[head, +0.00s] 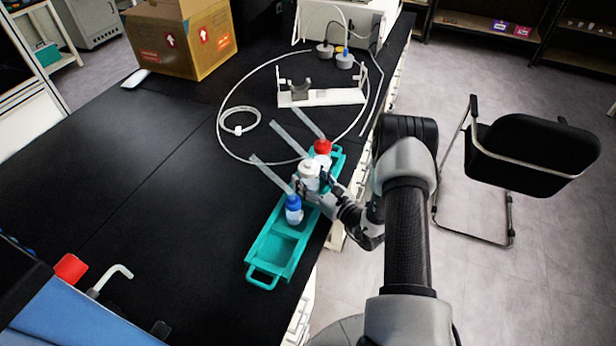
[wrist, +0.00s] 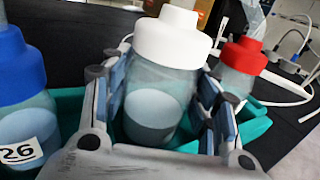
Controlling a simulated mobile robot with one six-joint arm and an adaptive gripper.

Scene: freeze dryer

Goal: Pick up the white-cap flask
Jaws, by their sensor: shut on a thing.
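The white-cap flask (wrist: 160,95) stands between the two fingers of my gripper (wrist: 165,115) in the wrist view, with cloudy liquid inside. My gripper is shut on its body, one finger on each side. In the head view the white-cap flask (head: 309,173) is in the middle of the teal tray (head: 258,262), with my gripper (head: 314,192) at it. Its base is hidden, so I cannot tell whether it touches the tray. A blue-cap flask (head: 293,209) is on its near side and a red-cap flask (head: 322,153) on its far side.
Clear tubes rise to the left from the flasks. A white stand (head: 322,97) and looped white tubing (head: 239,124) lie beyond the tray. A cardboard box (head: 182,38) stands at the back left. The black bench (head: 130,190) is clear left of the tray.

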